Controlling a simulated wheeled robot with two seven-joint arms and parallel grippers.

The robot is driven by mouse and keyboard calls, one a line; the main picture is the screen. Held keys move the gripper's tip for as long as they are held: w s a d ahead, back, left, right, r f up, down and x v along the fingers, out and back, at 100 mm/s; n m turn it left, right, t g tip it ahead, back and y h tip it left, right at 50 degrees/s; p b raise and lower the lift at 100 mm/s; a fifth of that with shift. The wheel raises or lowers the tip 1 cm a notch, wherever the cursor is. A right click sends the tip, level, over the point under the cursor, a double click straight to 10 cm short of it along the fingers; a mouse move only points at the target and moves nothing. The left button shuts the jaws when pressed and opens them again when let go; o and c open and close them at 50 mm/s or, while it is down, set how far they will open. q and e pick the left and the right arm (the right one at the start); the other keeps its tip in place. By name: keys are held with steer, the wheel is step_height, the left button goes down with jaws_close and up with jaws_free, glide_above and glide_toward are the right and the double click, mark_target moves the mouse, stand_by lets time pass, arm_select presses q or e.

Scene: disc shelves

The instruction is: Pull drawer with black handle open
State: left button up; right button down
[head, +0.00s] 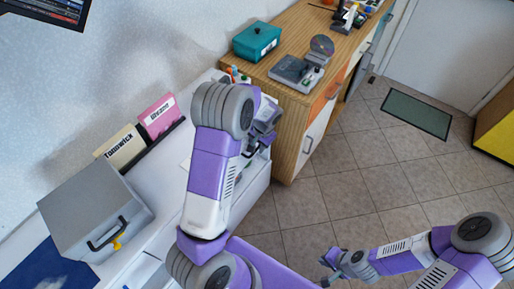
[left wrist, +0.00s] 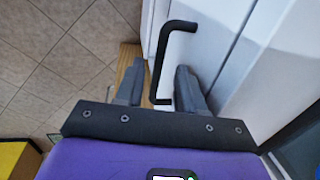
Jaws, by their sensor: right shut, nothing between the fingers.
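The black handle (left wrist: 162,65) is a bent bar on a white front (left wrist: 212,30) in the left wrist view. I take this front to be the drawer's; it looks closed, but its edges are only partly visible. My left gripper (left wrist: 159,72) is open, with the handle's bar between its two fingers and gaps on both sides. In the head view my left gripper (head: 263,127) is beside the white cabinet (head: 255,187), and my arm hides the handle there. My right gripper (head: 332,265) is shut and empty, low over the floor at the lower right.
A grey box (head: 85,200) with its own black handle and a yellow piece stands on the white top at left, near two labelled folders (head: 155,112). A wooden counter (head: 285,90) with a teal box (head: 257,42) adjoins the cabinet. The tiled floor (head: 350,180) in front is clear.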

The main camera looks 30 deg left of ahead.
arm_select(q)
steer(key=shift+a+f, duration=0.15)
steer(key=shift+f, duration=0.7)
jaws_close()
